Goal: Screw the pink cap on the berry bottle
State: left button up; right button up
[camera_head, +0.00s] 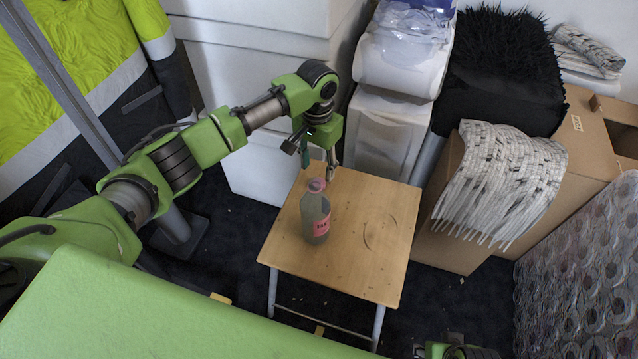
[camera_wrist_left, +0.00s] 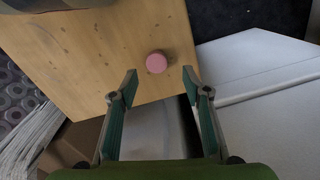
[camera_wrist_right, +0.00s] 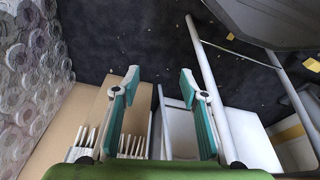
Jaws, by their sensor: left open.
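The berry bottle (camera_head: 317,218), grey-green with a pink label, stands upright on the small wooden table (camera_head: 370,255). The pink cap (camera_head: 316,185) shows right at the bottle's top in the head view. My left gripper (camera_head: 319,168) is open and points down above the table's back edge. In its wrist view the cap lies between and just beyond the fingertips (camera_wrist_left: 160,75). My right gripper (camera_wrist_right: 159,76) is open and empty, away from the table.
White cabinets (camera_head: 385,135) stand close behind the table. A cardboard box (camera_head: 455,250) with a white fringed cloth (camera_head: 500,175) is to the right, beside a patterned roll (camera_head: 590,270). The table's right part is clear.

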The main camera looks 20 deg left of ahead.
pick_arm(q)
jog(key=f, duration=0.2)
jog(key=f+b, duration=0.1)
jog(key=f, duration=0.1)
jog(key=shift+s+d+f, duration=0.2)
jog(key=shift+f, duration=0.15)
jog(key=shift+f+b, duration=0.25)
jog(key=shift+b, duration=0.05)
pick_arm(e)
jog(key=w+v, duration=0.1)
jog(key=v, duration=0.4)
jog(key=shift+r, duration=0.55)
pick_arm(q)
jog(key=c, duration=0.8)
pick_arm(e)
jog(key=shift+w, duration=0.1)
